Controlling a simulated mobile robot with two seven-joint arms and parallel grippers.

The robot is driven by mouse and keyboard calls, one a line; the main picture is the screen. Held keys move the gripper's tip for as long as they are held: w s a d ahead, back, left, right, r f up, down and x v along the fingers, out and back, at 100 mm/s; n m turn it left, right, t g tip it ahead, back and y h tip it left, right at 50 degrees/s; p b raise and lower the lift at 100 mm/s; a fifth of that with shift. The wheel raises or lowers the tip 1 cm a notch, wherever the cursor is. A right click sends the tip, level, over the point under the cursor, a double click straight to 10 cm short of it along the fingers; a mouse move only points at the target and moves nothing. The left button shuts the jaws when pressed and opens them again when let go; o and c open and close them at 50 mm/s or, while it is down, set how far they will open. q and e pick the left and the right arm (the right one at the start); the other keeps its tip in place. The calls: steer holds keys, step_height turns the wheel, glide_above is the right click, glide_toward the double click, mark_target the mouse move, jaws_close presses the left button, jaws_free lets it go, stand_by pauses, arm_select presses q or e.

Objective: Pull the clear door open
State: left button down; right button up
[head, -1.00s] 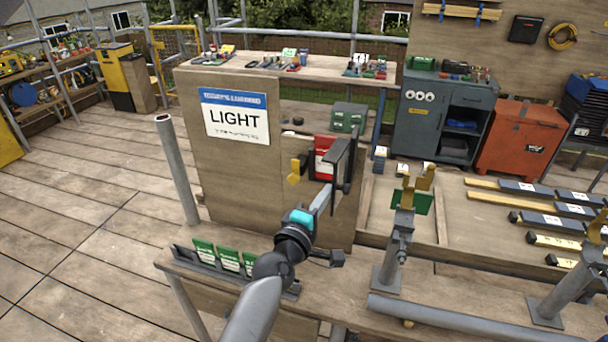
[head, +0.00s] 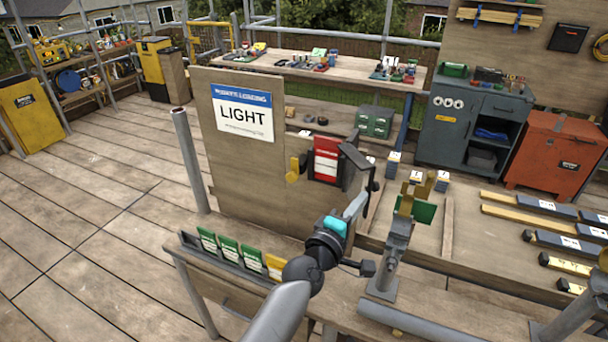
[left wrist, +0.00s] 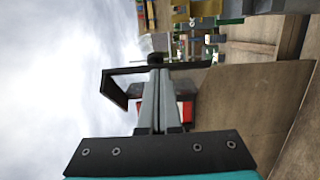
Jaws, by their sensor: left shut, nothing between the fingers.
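A red and white card (head: 327,158) sits in a dark holder on the wooden panel. A dark-edged frame (head: 357,157), seemingly the clear door, stands out from the panel at the card's right side. In the left wrist view the frame (left wrist: 116,90) stands at an angle to the panel, with sky showing through it. My left gripper (head: 359,204) is shut and empty just below the frame in the head view. Its closed fingers (left wrist: 156,98) point toward the holder and partly cover the red card. I cannot tell whether they touch the frame. My right gripper is out of view.
A yellow knob-like part (head: 293,168) is left of the card. A rack of green and yellow cards (head: 229,250) lies on the near bench. A grey post (head: 393,255) with a green plate stands to the right. A grey pole (head: 189,160) stands left of the panel.

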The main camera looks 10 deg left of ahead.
arm_select(q)
steer(key=shift+w+d, duration=0.1)
steer(key=shift+d, duration=0.3)
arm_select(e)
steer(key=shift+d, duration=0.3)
arm_select(q)
steer(key=shift+r, duration=0.1)
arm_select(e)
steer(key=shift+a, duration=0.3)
